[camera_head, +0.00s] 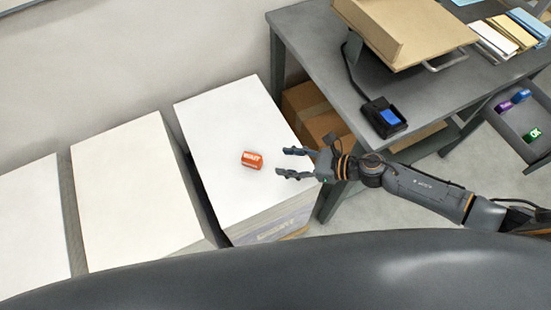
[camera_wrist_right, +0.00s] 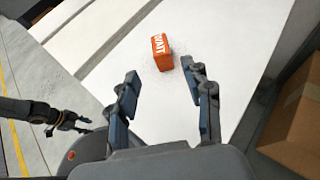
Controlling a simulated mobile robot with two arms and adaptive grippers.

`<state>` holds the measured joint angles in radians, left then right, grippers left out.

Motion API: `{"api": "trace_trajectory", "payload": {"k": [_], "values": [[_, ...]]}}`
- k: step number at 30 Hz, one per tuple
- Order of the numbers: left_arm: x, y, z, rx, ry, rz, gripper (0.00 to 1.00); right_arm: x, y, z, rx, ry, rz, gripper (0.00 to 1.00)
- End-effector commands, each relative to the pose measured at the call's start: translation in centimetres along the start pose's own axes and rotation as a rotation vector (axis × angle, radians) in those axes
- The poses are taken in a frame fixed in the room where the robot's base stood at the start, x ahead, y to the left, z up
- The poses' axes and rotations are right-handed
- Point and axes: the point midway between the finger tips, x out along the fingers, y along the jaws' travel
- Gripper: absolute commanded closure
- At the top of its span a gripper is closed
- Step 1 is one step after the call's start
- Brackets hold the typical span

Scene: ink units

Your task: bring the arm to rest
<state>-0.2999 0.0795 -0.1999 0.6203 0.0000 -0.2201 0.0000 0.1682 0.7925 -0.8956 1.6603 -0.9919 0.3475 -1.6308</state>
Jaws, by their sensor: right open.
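My right gripper (camera_head: 281,163) is open and empty above the right edge of the nearest white-topped stack. Its two spread fingers also show in the right wrist view (camera_wrist_right: 166,88). An orange ink unit (camera_head: 252,160) with white lettering, seemingly WAIT, lies on the white top, just beyond the fingertips and apart from them. The same unit shows in the right wrist view (camera_wrist_right: 161,52) ahead of the fingers. My left gripper (camera_wrist_right: 78,122) shows small at the left of the right wrist view, away from the unit. Its jaw opening is too small to judge.
White-topped stacks (camera_head: 135,180) stand in a row to the left. A grey table (camera_head: 315,45) at the back right carries a tilted tan tray (camera_head: 410,30) and a black device (camera_head: 384,117). A grey bin (camera_head: 515,120) holds small coloured units. Cardboard boxes (camera_head: 310,112) sit under the table.

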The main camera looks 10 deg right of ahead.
Motion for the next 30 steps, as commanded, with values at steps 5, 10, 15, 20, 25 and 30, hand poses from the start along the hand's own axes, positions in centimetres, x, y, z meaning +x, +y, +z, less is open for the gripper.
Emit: {"api": "trace_trajectory", "payload": {"k": [5, 10, 15, 20, 25, 30], "values": [[0.1, 0.0, 0.0, 0.0, 0.0, 0.0, 0.6, -0.6, 0.0, 0.1, -0.001, -0.001, 0.0, 0.5], [0.1, 0.0, 0.0, 0.0, 0.0, 0.0, 0.6, -0.6, 0.0, 0.1, -0.001, -0.001, 0.0, 0.5], [0.1, 0.0, 0.0, 0.0, 0.0, 0.0, 0.6, -0.5, 0.0, 0.1, -0.001, 0.0, 0.0, 0.5], [0.1, 0.0, 0.0, 0.0, 0.0, 0.0, 0.6, -0.5, 0.0, 0.2, 0.005, -0.004, -0.004, 0.5], [0.1, 0.0, 0.0, 0.0, 0.0, 0.0, 0.6, 0.6, -0.6, 3.4, 0.212, -0.108, -0.11, 0.5], [0.1, 0.0, 0.0, 0.0, 0.0, 0.0, 0.6, -0.4, -3.7, 8.7, 0.872, -0.385, -0.382, 0.5]]}}
